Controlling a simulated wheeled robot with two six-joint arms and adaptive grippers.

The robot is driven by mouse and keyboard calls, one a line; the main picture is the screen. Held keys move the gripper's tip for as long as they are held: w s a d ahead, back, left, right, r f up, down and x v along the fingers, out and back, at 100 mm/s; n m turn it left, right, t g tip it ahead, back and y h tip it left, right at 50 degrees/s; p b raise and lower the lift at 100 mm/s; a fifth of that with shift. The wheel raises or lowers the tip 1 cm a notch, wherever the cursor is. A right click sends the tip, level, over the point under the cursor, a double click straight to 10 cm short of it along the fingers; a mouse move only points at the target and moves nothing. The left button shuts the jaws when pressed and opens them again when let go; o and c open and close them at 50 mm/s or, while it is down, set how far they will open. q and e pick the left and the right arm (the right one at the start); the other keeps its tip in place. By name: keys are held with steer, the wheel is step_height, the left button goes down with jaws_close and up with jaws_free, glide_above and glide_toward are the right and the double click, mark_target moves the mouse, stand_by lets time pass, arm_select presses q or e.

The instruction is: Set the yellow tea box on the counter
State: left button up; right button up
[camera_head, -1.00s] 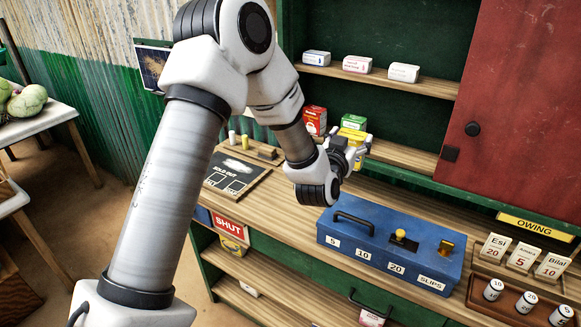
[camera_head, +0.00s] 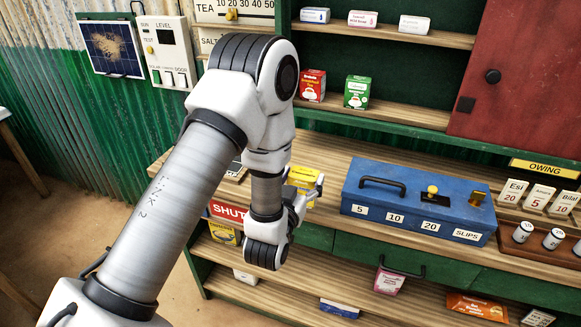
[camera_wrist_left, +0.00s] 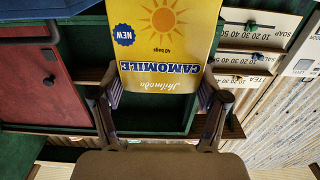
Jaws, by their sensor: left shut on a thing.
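The yellow tea box (camera_head: 304,176) is in my left gripper (camera_head: 306,196), at the left part of the wooden counter (camera_head: 332,160). My wrist partly hides the box in the head view. I cannot tell whether its base touches the counter. In the left wrist view the box (camera_wrist_left: 168,55) fills the upper middle, with a sun picture and upside-down "CAMOMILE" lettering. The left gripper's fingers (camera_wrist_left: 160,105) are shut on its two sides. My right gripper is not in view.
A blue cash box (camera_head: 415,205) stands on the counter to the right. A red box (camera_head: 312,86) and a green box (camera_head: 357,92) stand on the shelf behind. A red "SHUT" sign (camera_head: 228,211) is at the counter's left front. Some bare counter lies before the cash box.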

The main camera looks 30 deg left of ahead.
arm_select(q)
steer(key=w+a+f+p, duration=0.1)
steer(key=w+a, duration=0.1)
steer(key=w+a+f+p, duration=0.1)
steer(key=w+a, duration=0.1)
steer(key=a, duration=0.1)
steer(key=w+a+f+p, duration=0.1)
steer(key=w+a+f, duration=0.1)
steer(key=a, duration=0.1)
steer(key=shift+w, duration=0.35)
steer(key=shift+a+f, duration=0.1)
steer(key=shift+f, duration=0.3)
steer(key=o, duration=1.2)
steer(key=shift+c, duration=0.2)
